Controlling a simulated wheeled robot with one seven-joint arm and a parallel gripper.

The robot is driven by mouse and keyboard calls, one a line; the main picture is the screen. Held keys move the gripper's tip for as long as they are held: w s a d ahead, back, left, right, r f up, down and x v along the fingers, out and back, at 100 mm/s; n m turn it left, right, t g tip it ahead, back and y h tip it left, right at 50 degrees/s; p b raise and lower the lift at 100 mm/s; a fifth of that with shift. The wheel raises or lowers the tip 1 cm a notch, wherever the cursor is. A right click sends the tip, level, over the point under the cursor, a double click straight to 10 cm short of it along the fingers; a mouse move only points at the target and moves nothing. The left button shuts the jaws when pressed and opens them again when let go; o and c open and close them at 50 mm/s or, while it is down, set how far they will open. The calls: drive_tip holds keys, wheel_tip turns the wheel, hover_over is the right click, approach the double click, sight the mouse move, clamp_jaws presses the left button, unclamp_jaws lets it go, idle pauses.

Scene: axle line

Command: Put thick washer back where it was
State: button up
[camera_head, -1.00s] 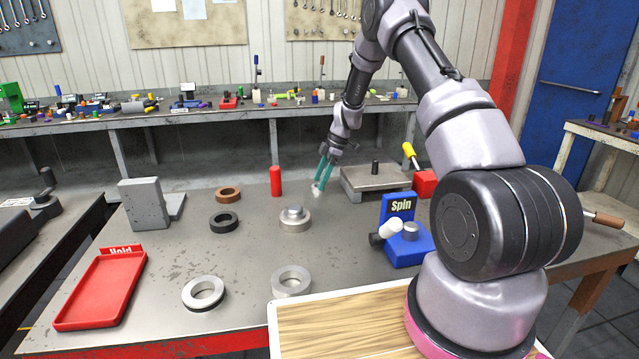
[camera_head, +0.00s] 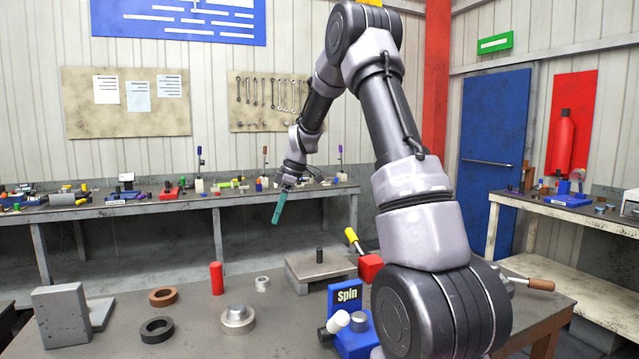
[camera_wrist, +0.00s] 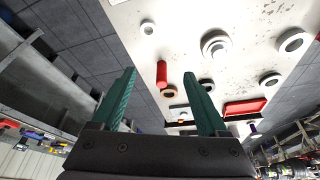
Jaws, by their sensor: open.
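A small silver ring (camera_head: 262,284) lies flat on the steel workbench (camera_head: 210,335), right of the red cylinder. It also shows in the wrist view (camera_wrist: 148,27). It may be the thick washer; I cannot tell for certain. My gripper (camera_head: 275,218) is high above the bench, seen edge-on in the head view. In the wrist view my gripper (camera_wrist: 160,72) has its teal fingers spread wide with nothing between them. A stepped silver ring (camera_head: 238,318) sits nearer, with a hub in its middle. Two more silver rings show only in the wrist view, one of them here (camera_wrist: 292,42).
A red cylinder (camera_head: 217,278) stands upright near a copper ring (camera_head: 163,296) and a black ring (camera_head: 157,329). A grey block (camera_head: 62,315) is at left. A raised plate (camera_head: 318,269) with a peg and a blue "Spin" stand (camera_head: 346,308) are at right.

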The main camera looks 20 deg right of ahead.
drive_tip(key=s+r+m+t+h, duration=0.1)
drive_tip(key=s+r+m+t, duration=0.2)
drive_tip(key=s+r+m, duration=0.9)
drive_tip(key=s+r+m+t, duration=0.1)
drive_tip(key=s+r+m, duration=0.1)
drive_tip(key=s, duration=0.9)
drive_tip(key=s+r+m+t, duration=0.2)
drive_tip(key=s+m, duration=0.2)
drive_tip(key=s, duration=0.7)
drive_tip(key=shift+d+r+h, duration=0.3)
drive_tip(key=shift+d+h, duration=0.1)
